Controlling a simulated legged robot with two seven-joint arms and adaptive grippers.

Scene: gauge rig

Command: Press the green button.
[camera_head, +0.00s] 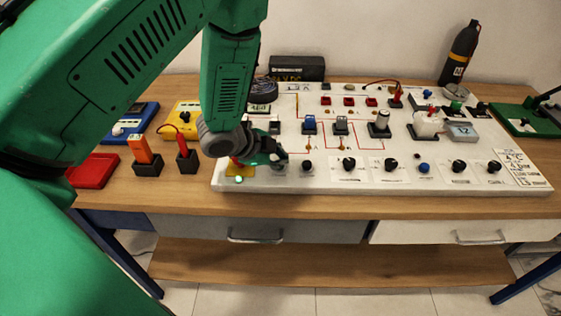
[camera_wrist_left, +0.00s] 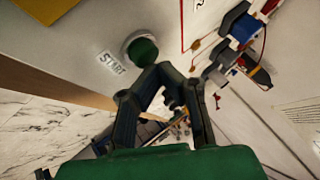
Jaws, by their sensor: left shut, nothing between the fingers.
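The green button (camera_wrist_left: 142,50) shows in the left wrist view as a dark green cap in a pale ring, beside a START label (camera_wrist_left: 111,63) on the white panel. My left gripper (camera_wrist_left: 168,76) is shut and empty, with its fingertips just below the button in that picture. I cannot tell whether they touch it. In the head view my left gripper (camera_head: 277,158) is low over the front left part of the panel (camera_head: 300,184) and partly hides that area. A small pale green round spot (camera_head: 239,180) shows at the panel's front left corner. My right gripper is not in view.
Black knobs (camera_head: 348,164) and a blue knob (camera_head: 424,168) line the panel's front. Red and yellow parts (camera_head: 238,168) sit beside my left gripper. Orange (camera_head: 140,150) and red (camera_head: 182,148) blocks in dark holders stand left of the panel. The table's front strip is clear.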

